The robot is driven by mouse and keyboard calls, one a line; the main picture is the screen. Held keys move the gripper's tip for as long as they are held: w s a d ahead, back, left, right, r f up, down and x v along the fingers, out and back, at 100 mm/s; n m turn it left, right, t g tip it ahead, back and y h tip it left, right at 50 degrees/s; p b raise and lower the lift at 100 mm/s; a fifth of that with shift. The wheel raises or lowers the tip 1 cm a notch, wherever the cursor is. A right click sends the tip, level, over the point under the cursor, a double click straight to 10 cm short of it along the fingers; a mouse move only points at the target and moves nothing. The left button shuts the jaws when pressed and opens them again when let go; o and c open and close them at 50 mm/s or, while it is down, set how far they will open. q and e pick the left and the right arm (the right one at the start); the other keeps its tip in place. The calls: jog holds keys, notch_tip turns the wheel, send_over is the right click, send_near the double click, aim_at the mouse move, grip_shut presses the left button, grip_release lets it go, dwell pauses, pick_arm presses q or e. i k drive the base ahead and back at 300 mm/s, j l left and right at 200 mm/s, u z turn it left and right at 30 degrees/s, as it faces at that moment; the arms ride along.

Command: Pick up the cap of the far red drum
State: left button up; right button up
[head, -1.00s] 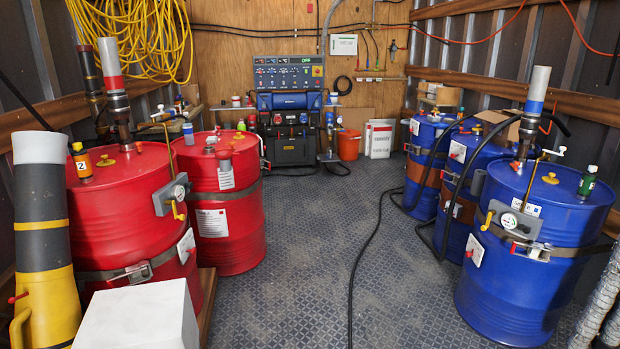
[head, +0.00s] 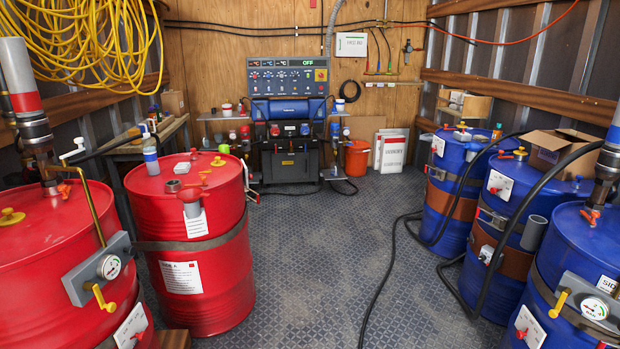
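The far red drum (head: 197,274) stands upright at left centre in the head view, with a dark band around it. Its lid carries a grey round fitting (head: 172,186), a small red fitting (head: 203,178), a grey cup-shaped piece (head: 190,197) at the front rim, a small pale piece (head: 182,167) and a bottle (head: 151,158) at the left rim. I cannot tell for sure which small piece is the cap. A green round thing (head: 218,160) shows near the back rim. Neither of my grippers is in view.
The near red drum (head: 50,265), with a gauge and pump, stands close at left. Blue drums (head: 575,265) line the right side. A black hose (head: 385,270) runs along the open floor (head: 310,285) between the rows. A machine (head: 290,125) stands at the back wall.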

aim_at(218, 163)
jog(key=i, duration=1.7)
